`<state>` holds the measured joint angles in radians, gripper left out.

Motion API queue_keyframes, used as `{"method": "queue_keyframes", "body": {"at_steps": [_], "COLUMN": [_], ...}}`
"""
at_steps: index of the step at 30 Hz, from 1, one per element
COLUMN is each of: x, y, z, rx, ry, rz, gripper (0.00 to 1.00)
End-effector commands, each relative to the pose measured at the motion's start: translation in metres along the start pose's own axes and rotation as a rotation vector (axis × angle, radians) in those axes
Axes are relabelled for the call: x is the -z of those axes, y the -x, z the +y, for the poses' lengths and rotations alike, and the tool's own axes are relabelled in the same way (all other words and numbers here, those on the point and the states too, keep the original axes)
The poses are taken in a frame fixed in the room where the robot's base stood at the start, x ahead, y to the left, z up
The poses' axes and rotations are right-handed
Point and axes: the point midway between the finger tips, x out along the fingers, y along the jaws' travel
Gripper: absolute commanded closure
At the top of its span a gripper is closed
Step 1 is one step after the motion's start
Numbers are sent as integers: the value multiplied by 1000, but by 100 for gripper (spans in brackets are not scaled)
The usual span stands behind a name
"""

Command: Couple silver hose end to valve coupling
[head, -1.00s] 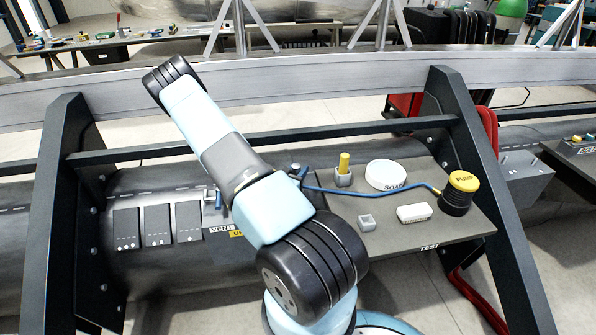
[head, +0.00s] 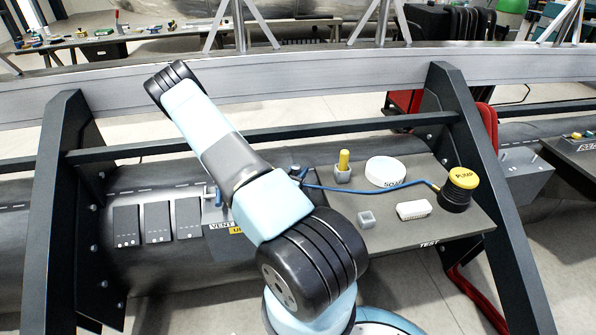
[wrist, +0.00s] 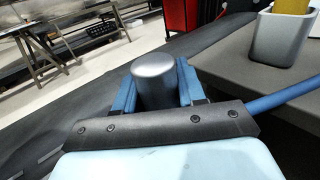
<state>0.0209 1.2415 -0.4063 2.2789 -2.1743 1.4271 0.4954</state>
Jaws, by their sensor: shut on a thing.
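The silver hose end (wrist: 153,82) is a smooth rounded cylinder standing up between the blue fingers of my gripper (wrist: 155,85) in the wrist view. The fingers are shut on its sides. In the head view my gripper (head: 297,173) is mostly hidden behind my arm, at the left edge of the grey test shelf. The blue hose (head: 370,187) runs from there to the yellow-topped pump (head: 460,185). A small silver and blue fitting (head: 213,194), which may be the valve coupling, stands above the vent label, left of my arm and apart from my gripper. Its lower part is unclear.
On the test shelf (head: 455,222) stand a yellow peg in a grey holder (head: 343,174), a white soap dish (head: 385,171), an empty square socket (head: 367,219) and a white block (head: 414,210). Dark frame posts (head: 70,180) and a crossbar (head: 300,135) surround the tank.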

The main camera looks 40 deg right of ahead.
Motion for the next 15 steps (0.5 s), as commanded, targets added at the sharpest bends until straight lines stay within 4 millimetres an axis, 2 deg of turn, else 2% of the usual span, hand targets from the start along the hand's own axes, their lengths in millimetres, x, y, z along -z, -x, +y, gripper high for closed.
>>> {"method": "queue_keyframes", "body": {"at_steps": [15], "x": [11], "y": [0], "z": [0], "rx": [0], "ry": [0], "rz": [0], "gripper": [94]}}
